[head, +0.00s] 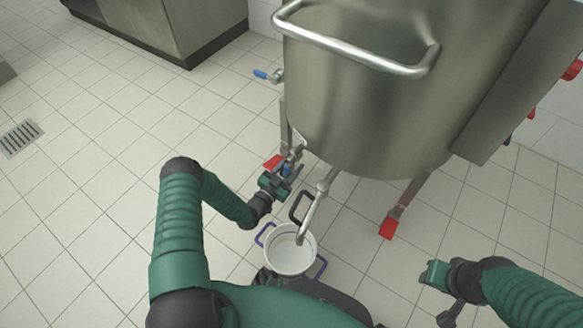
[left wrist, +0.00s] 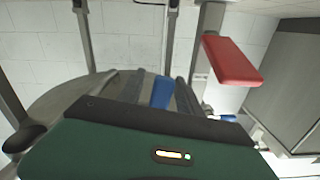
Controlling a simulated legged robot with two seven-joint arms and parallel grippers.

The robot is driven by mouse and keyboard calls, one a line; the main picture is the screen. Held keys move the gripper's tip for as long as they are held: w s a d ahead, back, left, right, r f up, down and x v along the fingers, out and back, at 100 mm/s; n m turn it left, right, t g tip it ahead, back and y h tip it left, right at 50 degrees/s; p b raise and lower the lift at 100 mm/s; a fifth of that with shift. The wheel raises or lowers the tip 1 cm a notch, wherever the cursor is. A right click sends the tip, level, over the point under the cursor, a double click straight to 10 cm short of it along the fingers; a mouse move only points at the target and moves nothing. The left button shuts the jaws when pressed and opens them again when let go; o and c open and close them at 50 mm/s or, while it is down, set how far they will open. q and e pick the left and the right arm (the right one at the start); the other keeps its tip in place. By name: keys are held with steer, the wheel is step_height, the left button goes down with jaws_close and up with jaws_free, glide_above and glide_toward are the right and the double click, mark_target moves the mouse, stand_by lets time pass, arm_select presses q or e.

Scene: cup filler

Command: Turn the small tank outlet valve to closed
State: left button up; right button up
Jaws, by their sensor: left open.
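The steel tank (head: 365,110) stands on legs at the upper middle of the head view. A blue valve handle (head: 286,169) shows low at its left leg, beside my left gripper (head: 290,172). In the left wrist view a blue handle (left wrist: 161,92) shows between the two grey fingers of my left gripper (left wrist: 158,85). The fingers are apart, and I cannot tell whether they touch it. The valve body is mostly hidden. Another blue-handled valve (head: 263,74) is higher on the tank's left side. My right gripper (head: 435,275) is at the lower right, away from the tank; its fingers are unclear.
A white pot (head: 291,252) with purple handles stands under the steel spout pipe (head: 314,208). A red leg foot (head: 388,229) is to the right, and a red part (left wrist: 231,60) is close in the left wrist view. Tiled floor is clear at left, with a drain grate (head: 20,138).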

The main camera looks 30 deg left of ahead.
arm_select(q)
jaws_close()
steer(key=shift+s, duration=0.1)
stand_by(1.2)
